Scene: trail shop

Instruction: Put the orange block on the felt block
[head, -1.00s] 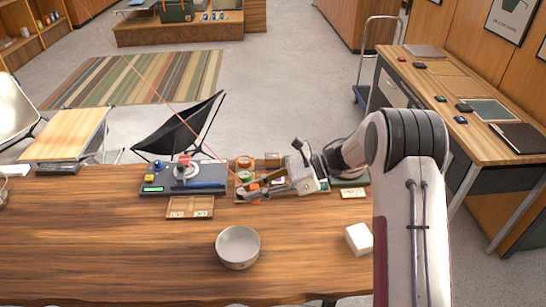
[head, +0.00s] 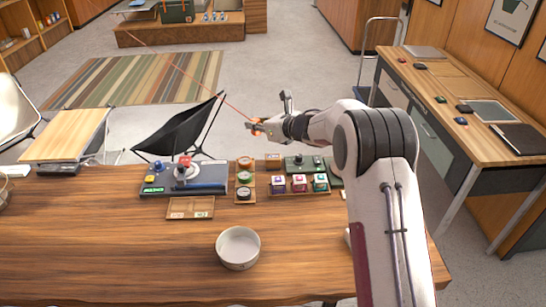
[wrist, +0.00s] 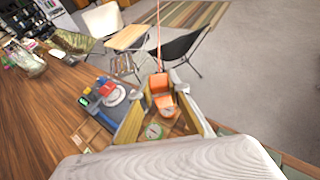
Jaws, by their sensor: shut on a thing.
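My gripper (head: 256,126) is raised above and behind the table's far edge in the head view, its fingers pointing left. I cannot identify the felt block for certain.
A white bowl (head: 238,248) stands at the table's front middle. A small tray (head: 190,208), a dark device with a red knob (head: 184,162), round tins (head: 243,178) and small labelled boxes (head: 299,183) sit farther back. The left of the table is mostly clear.

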